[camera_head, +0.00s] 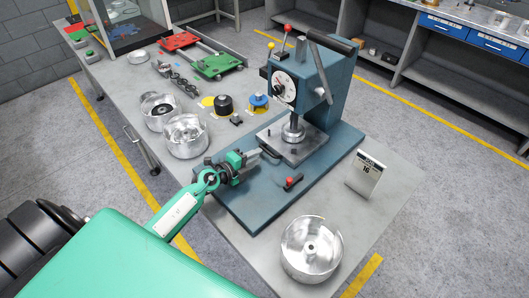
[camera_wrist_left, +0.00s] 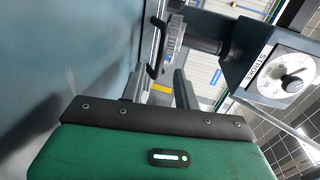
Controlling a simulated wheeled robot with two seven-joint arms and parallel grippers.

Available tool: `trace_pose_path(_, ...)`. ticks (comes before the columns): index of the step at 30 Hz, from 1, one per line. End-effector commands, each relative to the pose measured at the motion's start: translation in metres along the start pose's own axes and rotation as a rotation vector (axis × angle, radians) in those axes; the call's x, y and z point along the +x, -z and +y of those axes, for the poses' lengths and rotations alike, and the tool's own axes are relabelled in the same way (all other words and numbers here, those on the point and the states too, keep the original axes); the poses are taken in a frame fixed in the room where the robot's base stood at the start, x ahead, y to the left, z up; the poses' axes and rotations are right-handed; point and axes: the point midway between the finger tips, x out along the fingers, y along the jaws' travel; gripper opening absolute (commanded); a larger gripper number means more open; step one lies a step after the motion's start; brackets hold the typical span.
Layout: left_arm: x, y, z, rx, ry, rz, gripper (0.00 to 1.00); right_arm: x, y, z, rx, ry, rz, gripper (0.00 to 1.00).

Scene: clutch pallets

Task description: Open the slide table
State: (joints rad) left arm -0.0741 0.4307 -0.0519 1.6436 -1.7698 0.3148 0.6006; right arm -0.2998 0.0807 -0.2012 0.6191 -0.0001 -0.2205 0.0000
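The slide table (camera_head: 283,147) is a grey metal plate on the blue base of the press, under its spindle. A dark bent handle (camera_head: 270,154) sticks out from its left side. My left gripper (camera_head: 257,156) is close to this handle, low over the blue base. In the left wrist view the two fingers (camera_wrist_left: 160,88) stand apart. The black handle (camera_wrist_left: 155,60) shows just beyond and between their tips, with no finger seen pressing on it. The edge of the slide table (camera_wrist_left: 173,38) is behind it. My right gripper is not in view.
The press (camera_head: 315,85) with its dial rises behind the slide table. A red-tipped lever (camera_head: 292,181) lies on the base. A metal drum (camera_head: 311,249) stands at the front, a sign (camera_head: 367,175) at right. Two metal housings (camera_head: 185,136) and small parts are at left.

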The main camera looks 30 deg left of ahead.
Motion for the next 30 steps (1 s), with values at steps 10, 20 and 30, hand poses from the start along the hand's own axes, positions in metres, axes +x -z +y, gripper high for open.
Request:
trace_pose_path(10,0.044,0.0,0.0,-0.001,0.001,-0.001,0.32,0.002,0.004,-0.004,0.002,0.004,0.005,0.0)
trace_pose_path(20,0.05,0.0,0.001,0.0,-0.001,0.0,0.32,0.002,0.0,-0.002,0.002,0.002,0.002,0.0)
trace_pose_path(30,0.05,0.0,0.001,0.0,-0.001,0.0,0.0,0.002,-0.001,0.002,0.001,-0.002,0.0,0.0)
